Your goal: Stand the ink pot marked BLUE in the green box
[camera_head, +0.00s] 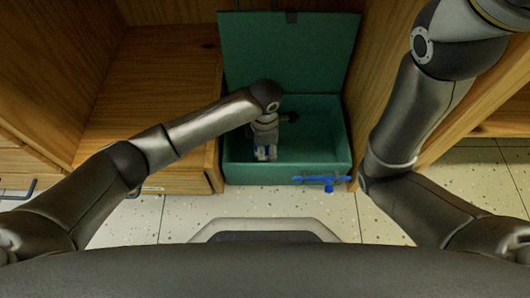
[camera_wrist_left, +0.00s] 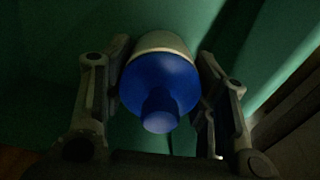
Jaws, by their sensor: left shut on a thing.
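The ink pot (camera_wrist_left: 160,85) has a blue cap and a pale body. In the left wrist view it sits between both fingers of my left gripper (camera_wrist_left: 165,60), which is shut on it. No marking on it can be read from here. In the head view my left gripper (camera_head: 265,150) reaches down into the left part of the open green box (camera_head: 240,172), and only small blue patches show between its fingers. I cannot tell whether the pot touches the box floor.
The green box's lid (camera_head: 290,50) stands raised at the back. Wooden shelving (camera_head: 150,90) flanks the box on the left, and a wooden panel on the right. The box's right half looks clear.

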